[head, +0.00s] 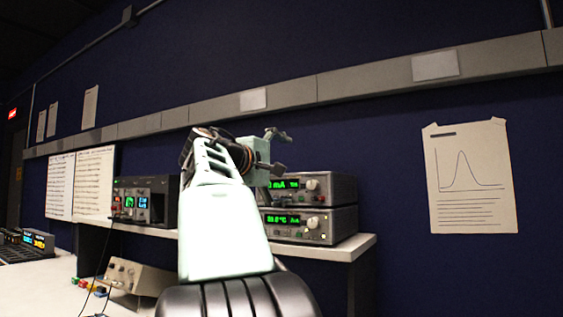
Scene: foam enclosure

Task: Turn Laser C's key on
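Two stacked grey instruments with green displays stand on the white shelf, the upper one (343,187) directly on the lower one (345,226). Each has a round knob at the right of its front and small controls beside it. My arm covers their left parts. I cannot read a Laser C label or make out a key switch. My gripper (284,153) is above and in front of the upper instrument's left part in the picture. Its two fingers are spread apart, pointing right, with nothing seen between them. I cannot tell its distance from the instruments.
A black instrument rack (145,192) with coloured displays stands left of my arm on the shelf (352,248). Below it, a beige box (138,277) with cables sits on the lower bench. Another console (30,240) is far left. Papers hang on the blue wall (390,130).

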